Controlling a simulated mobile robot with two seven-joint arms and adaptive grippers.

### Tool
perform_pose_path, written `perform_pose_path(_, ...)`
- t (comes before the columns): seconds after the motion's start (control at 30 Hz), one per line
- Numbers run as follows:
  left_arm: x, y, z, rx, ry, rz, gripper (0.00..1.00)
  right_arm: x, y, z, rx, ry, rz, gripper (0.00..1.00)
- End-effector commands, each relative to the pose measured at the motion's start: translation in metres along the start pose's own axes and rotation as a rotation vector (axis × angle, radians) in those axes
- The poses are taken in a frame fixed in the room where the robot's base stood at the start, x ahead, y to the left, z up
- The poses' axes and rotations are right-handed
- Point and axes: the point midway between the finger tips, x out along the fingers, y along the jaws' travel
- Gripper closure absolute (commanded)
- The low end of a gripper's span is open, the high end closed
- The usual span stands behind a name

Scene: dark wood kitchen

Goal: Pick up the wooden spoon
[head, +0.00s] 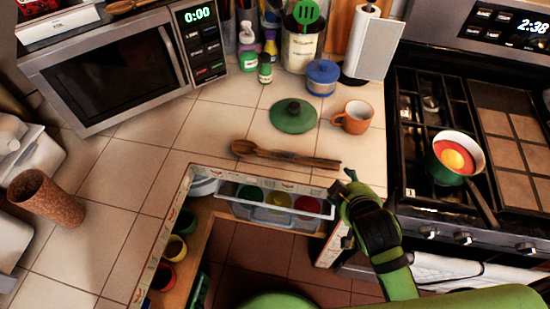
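A wooden spoon (285,156) lies flat on the tiled counter, its bowl to the left and its handle pointing right. A green lid with a dark knob (293,115) lies just behind it. My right gripper (343,184), black and green, is at the counter's front edge, in front of and slightly right of the handle's end. It looks apart from the spoon. Its fingers are too small and dark to tell whether they are open. My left gripper is out of view.
An orange mug (353,117) and a blue pot (322,77) stand behind the spoon. An open drawer (270,208) juts out below the counter. The stove (420,150) with a small pan (457,155) is at right, the microwave (110,70) at left. Tiles left of the spoon are clear.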

Motion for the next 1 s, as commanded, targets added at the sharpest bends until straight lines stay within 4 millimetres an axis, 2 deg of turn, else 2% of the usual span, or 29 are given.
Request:
perform_pose_path(0.03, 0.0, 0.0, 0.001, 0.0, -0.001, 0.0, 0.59, 0.003, 0.005, -0.024, -0.037, 0.078, 0.032, 0.41)
perform_pose_path(0.17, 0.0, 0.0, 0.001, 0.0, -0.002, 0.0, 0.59, 0.003, 0.016, -0.09, -0.157, 0.306, 0.128, 0.41)
perform_pose_path(0.27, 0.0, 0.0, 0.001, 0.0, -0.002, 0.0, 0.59, -0.01, 0.017, -0.154, -0.292, 0.53, 0.215, 0.41)
perform_pose_path(0.33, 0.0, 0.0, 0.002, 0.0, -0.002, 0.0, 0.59, -0.029, 0.01, -0.203, -0.418, 0.72, 0.284, 0.41)
perform_pose_path(0.4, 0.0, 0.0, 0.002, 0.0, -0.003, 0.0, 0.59, -0.056, -0.007, -0.25, -0.575, 0.928, 0.354, 0.41)
perform_pose_path(0.47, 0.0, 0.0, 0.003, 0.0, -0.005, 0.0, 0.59, -0.082, -0.03, -0.281, -0.725, 1.107, 0.407, 0.41)
perform_pose_path(0.53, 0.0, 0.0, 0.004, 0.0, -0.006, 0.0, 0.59, -0.111, -0.063, -0.306, -0.916, 1.309, 0.457, 0.41)
perform_pose_path(0.63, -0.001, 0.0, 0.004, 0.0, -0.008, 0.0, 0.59, -0.144, -0.118, -0.316, -1.22, 1.577, 0.502, 0.41)
perform_pose_path(0.73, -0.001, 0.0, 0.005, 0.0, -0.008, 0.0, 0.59, -0.156, -0.171, -0.299, -1.564, 1.81, 0.504, 0.41)
perform_pose_path(0.8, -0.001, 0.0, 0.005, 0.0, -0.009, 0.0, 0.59, -0.15, -0.2, -0.275, -1.83, 1.943, 0.47, 0.41)
perform_pose_path(0.87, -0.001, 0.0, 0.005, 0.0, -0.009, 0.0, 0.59, -0.136, -0.216, -0.25, -2.072, 2.029, 0.411, 0.41)
perform_pose_path(0.9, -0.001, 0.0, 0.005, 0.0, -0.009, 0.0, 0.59, -0.121, -0.221, -0.231, -2.242, 2.068, 0.353, 0.41)
perform_pose_path(0.93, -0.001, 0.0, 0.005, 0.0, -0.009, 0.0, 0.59, -0.108, -0.221, -0.217, 2.325, -2.043, -0.291, 0.41)
perform_pose_path(1.0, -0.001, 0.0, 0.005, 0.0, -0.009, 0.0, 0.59, -0.076, -0.21, -0.187, 2.274, -1.769, -0.112, 0.41)
